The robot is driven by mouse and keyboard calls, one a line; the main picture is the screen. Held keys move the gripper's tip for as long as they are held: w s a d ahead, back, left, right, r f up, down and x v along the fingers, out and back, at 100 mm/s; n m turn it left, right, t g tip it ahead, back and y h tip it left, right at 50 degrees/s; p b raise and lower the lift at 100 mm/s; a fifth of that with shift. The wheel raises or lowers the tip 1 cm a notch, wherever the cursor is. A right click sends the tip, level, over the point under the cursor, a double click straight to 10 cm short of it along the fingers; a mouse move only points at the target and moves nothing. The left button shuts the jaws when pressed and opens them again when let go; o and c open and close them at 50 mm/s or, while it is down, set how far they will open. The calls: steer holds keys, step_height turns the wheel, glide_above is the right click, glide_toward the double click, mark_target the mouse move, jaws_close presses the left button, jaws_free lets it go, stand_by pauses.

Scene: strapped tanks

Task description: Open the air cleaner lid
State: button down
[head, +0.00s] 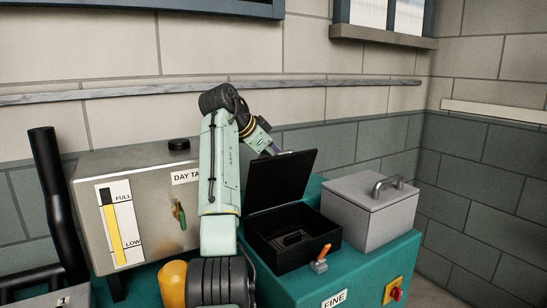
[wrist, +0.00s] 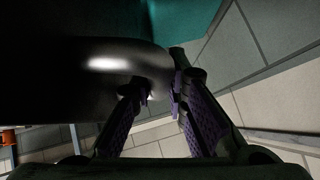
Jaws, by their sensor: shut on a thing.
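The air cleaner is a black box (head: 293,243) on a teal cabinet, with its dark inside open to view. Its black lid (head: 280,180) stands raised along the back edge, close to upright. My gripper (head: 272,149) is at the lid's upper left, partly hidden behind it. In the wrist view my gripper (wrist: 164,90) has its purple fingers closed at the end of a dark, glossy, rounded handle (wrist: 100,62). This handle is on the lid's outer side, hidden in the head view.
A grey box (head: 372,212) with a top handle stands close on the right. An orange-tipped lever (head: 322,255) is in front of the black box. A metal day tank (head: 135,210) stands at left. The wall is behind.

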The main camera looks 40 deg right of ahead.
steer(key=shift+d+r, duration=0.1)
steer(key=c, duration=1.6)
jaws_free()
steer(key=shift+o, duration=0.2)
steer(key=v, duration=1.2)
steer(key=shift+c, duration=0.2)
